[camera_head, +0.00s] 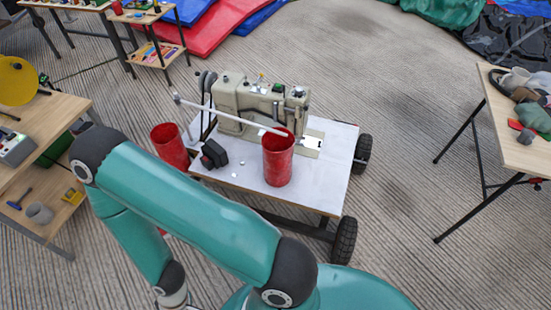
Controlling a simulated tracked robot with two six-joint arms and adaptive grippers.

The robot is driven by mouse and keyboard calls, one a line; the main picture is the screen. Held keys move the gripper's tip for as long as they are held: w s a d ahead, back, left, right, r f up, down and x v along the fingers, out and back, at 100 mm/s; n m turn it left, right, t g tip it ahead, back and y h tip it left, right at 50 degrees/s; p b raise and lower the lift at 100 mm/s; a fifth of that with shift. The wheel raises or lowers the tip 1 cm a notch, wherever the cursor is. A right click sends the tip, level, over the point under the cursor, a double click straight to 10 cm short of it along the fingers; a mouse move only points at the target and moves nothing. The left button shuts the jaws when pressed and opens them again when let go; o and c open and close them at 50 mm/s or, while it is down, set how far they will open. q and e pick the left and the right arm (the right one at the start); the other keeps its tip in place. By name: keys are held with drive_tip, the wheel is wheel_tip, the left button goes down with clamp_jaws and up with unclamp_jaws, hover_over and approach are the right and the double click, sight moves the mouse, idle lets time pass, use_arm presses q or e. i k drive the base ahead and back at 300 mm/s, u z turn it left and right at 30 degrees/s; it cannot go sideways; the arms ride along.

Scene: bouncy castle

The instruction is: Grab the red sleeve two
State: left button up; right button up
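Two red, open-topped sleeves show in the head view. One red sleeve (278,162) stands upright on the near right part of a white-topped cart (338,165). The other red sleeve (170,147) is at the cart's left edge, slightly tilted, and its lower end is close behind my arm; I cannot tell what it rests on. No marking shows which is sleeve two. One of my teal arms crosses the lower left, in front of the cart, and bends down out of the picture. Neither gripper is in view.
A beige sewing machine (262,103) stands on the cart behind the sleeves, with a pale rod (230,116) reaching over to the right sleeve. A small black object (214,154) lies between the sleeves. Tables flank the cart left (62,112) and right (507,125). Floor right of the cart is clear.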

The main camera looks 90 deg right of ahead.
sight(278, 156)
drive_tip(key=z, duration=0.3)
drive_tip(key=k, duration=0.2)
drive_tip(key=u, duration=1.6)
drive_tip(key=i, duration=0.1)
drive_tip(key=z, duration=3.45)
drive_tip(key=i, duration=1)
drive_tip(key=u, duration=0.3)
